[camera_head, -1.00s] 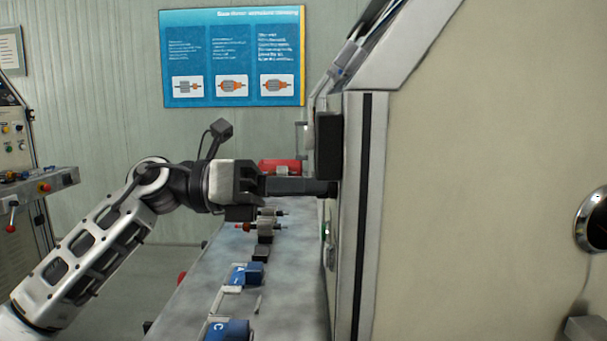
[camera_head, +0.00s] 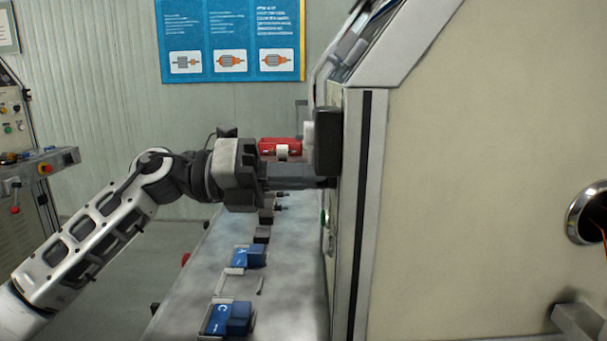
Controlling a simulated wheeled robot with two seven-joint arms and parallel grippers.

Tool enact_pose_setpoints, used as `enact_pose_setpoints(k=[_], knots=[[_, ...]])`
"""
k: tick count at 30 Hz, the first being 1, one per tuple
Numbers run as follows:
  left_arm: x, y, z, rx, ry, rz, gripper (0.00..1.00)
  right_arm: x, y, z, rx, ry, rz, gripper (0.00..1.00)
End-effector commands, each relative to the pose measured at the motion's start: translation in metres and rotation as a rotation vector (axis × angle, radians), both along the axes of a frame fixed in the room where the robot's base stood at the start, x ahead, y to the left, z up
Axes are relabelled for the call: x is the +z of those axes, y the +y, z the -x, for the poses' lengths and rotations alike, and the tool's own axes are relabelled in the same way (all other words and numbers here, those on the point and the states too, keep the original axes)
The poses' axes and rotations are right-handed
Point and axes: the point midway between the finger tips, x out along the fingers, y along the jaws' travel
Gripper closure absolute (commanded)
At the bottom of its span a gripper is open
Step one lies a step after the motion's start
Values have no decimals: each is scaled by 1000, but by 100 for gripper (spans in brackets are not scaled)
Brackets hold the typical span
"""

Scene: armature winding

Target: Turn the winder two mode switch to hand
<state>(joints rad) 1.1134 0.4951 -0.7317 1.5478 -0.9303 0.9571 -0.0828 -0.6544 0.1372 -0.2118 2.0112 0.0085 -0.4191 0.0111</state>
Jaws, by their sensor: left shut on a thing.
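My left gripper (camera_head: 300,176) reaches in from the left, its dark fingers level and pointing right at the front face of the large cream winder cabinet (camera_head: 460,170). The fingers are shut, with their tips at the panel face beside the cabinet's edge. The mode switch itself is hidden by the fingertips and the edge-on panel, so its setting cannot be read. What the fingers hold appears to be the switch knob. My right gripper is not in view.
A black box (camera_head: 327,141) juts from the panel just above my fingertips. Below lies a grey bench (camera_head: 190,300) with blue blocks (camera_head: 228,318) and small armature parts. A red item (camera_head: 280,147) sits behind the gripper. Another control stand (camera_head: 38,166) is at far left.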

Motion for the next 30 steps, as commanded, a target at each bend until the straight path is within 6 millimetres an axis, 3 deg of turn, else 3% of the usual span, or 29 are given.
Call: enact_pose_setpoints(k=[5,6,8,20,23,30], knots=[[2,1,-1,4,2,5,100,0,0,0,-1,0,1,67],[2,1,-1,4,2,5,84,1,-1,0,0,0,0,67],[2,1,-1,3,2,6,67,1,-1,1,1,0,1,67],[-1,8,-1,4,1,2,67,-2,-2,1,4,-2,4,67],[-2,23,-1,5,0,1,67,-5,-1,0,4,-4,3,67],[-3,80,-1,8,-1,2,67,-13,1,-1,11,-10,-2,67]])
